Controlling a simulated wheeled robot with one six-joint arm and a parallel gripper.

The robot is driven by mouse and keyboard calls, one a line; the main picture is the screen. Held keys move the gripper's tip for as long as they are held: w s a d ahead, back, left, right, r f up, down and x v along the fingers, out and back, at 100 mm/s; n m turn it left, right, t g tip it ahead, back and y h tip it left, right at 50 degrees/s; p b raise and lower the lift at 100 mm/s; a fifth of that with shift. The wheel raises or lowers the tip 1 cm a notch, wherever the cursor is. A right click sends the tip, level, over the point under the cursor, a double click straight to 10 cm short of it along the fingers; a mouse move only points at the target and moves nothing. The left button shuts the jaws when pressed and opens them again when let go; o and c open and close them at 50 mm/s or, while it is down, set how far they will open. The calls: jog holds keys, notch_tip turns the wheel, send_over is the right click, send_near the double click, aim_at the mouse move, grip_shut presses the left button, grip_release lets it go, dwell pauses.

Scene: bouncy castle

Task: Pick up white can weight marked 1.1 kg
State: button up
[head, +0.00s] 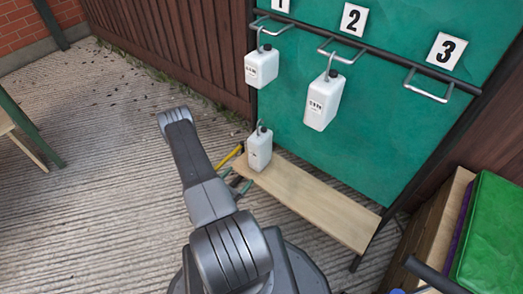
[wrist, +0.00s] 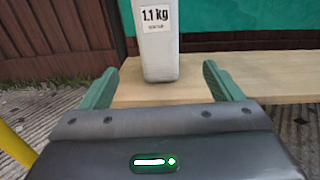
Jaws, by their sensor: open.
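The white can weight marked 1.1 kg (wrist: 160,52) stands upright on a wooden shelf (wrist: 260,72) in the wrist view. Its label faces me; its top is cut off there. In the head view the can (head: 259,150) stands at the shelf's left end (head: 310,195), with a hook on its top. My gripper (wrist: 170,85) is open and empty. In the wrist view its two green fingers lie left and right of the can's lower part, apart from it, with the can in front of the gap. In the head view my arm hides most of the gripper.
Two other white cans (head: 261,67) (head: 323,101) hang from hooks 1 and 2 on a dark rail. Hook 3 (head: 428,90) is empty. A green panel (head: 385,130) stands behind the shelf. A wooden fence (head: 190,45) is at the back. Open paving (head: 80,190) lies left.

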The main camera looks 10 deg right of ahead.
aim_at(253, 161)
jog(key=b+x, duration=0.1)
jog(key=x, duration=0.7)
jog(key=shift+b, duration=0.3)
jog(key=x, duration=0.1)
jog(key=b+x, duration=0.1)
jog(key=x, duration=0.1)
jog(key=b+x, duration=0.1)
jog(key=shift+w+d+f, duration=0.15)
jog(key=shift+w+f, duration=0.15)
jog(key=shift+f, duration=0.05)
jog(key=shift+w+d, duration=0.2)
jog(key=shift+c, duration=0.3)
jog(key=shift+r, duration=0.15)
grip_shut()
